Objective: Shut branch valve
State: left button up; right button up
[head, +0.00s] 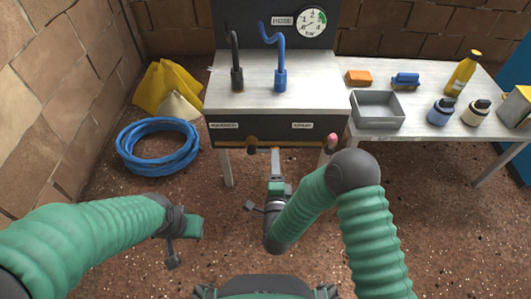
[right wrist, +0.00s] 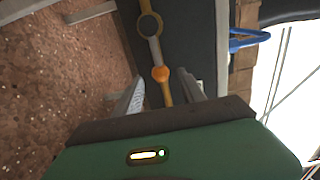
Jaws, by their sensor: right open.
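A dark front panel (head: 275,130) sits under the steel bench top, with a brown round fitting (head: 252,144) at left and a pink-red knob (head: 333,139) at right near a small white label. In the right wrist view, a yellow pipe (right wrist: 145,6) carries a dark ring (right wrist: 150,25), and a grey lever (right wrist: 155,50) runs from it along the pipe to an orange knob (right wrist: 160,74). My right gripper (head: 276,162) is open at the panel; its fingers (right wrist: 158,80) stand either side of the orange knob. Contact cannot be told. My left gripper (head: 188,226) hangs low at left, apart from the bench.
A gauge (head: 311,28) labelled HOSE is on the back panel. Black (head: 236,75) and blue (head: 280,75) hoses rise from the bench. The right table holds a grey tray (head: 377,108) and bottles. A coiled blue hose (head: 157,147) lies on the floor at left.

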jog(key=shift+w, duration=1.7)
jog(key=c, duration=0.9)
